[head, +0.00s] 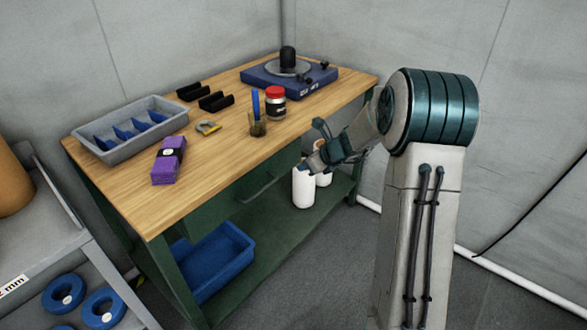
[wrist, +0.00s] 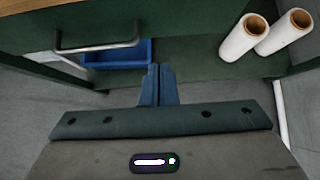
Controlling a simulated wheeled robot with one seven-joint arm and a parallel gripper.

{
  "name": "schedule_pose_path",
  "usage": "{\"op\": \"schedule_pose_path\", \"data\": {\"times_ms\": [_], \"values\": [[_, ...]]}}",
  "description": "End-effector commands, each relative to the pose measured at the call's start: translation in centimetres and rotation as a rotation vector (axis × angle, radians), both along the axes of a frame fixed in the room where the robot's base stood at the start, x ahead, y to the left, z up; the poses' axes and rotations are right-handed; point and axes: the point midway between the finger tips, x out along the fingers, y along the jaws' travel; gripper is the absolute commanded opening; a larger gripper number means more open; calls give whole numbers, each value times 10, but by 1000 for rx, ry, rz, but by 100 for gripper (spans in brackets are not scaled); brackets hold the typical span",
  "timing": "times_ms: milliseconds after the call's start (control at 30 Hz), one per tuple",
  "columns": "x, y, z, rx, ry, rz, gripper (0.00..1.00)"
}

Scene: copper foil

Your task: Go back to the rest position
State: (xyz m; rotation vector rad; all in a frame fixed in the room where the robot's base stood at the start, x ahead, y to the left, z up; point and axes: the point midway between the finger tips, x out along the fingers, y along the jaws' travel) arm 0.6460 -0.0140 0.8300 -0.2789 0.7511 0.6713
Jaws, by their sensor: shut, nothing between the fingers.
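My gripper (wrist: 159,86) is shut and empty in the wrist view, its two blue-grey fingers together and pointing towards the bench's lower part. In the head view my gripper (head: 308,171) hangs in front of the bench's right part, below the top's level. My arm is bent, with the elbow high at the right. The workbench (head: 208,168) has a wooden top and a green frame. The fingers appear clear of the bench, though the exact gap cannot be told.
On the top are a grey bin (head: 170,126), purple pack (head: 163,172), tape measure (head: 208,127), red-lidded jar (head: 275,106) and blue turntable device (head: 300,80). Below are a blue tray (head: 222,268), white rolls (head: 303,190) and a drawer handle (wrist: 98,48). A shelf (head: 45,243) stands left.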

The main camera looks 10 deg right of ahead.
Motion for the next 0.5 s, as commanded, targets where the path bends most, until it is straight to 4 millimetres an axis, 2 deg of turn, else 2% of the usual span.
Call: {"op": "schedule_pose_path", "data": {"times_ms": [100, 300, 433, 500], "values": [[-9, -7, 12, -1, 0, 1, 0], [-14, -11, 18, -1, 2, 3, 0], [-23, -5, 29, -41, -17, 62, 0], [-36, 4, 44, -103, -46, 150, 0]]}}
